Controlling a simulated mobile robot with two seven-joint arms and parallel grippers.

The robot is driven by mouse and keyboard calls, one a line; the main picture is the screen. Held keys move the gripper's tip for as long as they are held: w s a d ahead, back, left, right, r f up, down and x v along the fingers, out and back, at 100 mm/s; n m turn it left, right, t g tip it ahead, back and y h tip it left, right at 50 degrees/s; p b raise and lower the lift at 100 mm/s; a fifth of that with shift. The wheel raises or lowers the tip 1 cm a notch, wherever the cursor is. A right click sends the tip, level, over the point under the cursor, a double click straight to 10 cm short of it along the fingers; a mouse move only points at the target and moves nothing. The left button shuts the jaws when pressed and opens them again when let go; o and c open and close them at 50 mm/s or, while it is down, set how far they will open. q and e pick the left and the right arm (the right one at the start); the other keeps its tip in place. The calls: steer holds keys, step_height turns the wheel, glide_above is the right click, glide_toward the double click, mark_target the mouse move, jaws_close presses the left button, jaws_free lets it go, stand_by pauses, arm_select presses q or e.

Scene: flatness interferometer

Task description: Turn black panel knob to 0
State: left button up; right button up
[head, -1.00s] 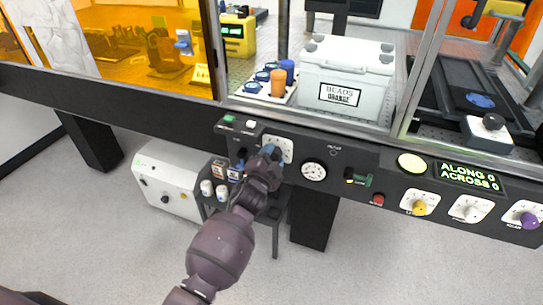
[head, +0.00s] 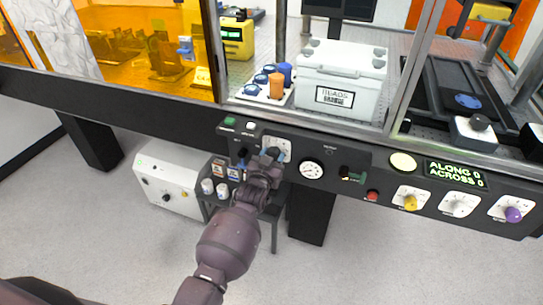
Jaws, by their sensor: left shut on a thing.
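The black panel knob (head: 273,152) sits on a white dial plate (head: 284,143) at the left part of the dark front panel. My left gripper (head: 271,158) is at this knob from below and is shut on it. The gripper covers part of the knob and of its dial, so I cannot read the setting. My right gripper does not show.
Right of the dial are a round gauge (head: 311,169), a red button (head: 372,195), and yellow (head: 410,202), white (head: 459,209) and purple (head: 513,214) knobs. The display (head: 457,174) reads ALONG 0, ACROSS 0. A white cabinet (head: 169,180) stands below left.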

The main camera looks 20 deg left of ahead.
arm_select(q)
steer(key=shift+r+n, duration=0.1)
steer(key=shift+n, duration=0.9)
steer(key=o, duration=0.9)
steer(key=shift+o, duration=0.2)
steer(key=shift+s, duration=0.15)
steer(key=s+p, duration=0.2)
steer(key=s, duration=0.8)
steer(key=shift+s, duration=0.25)
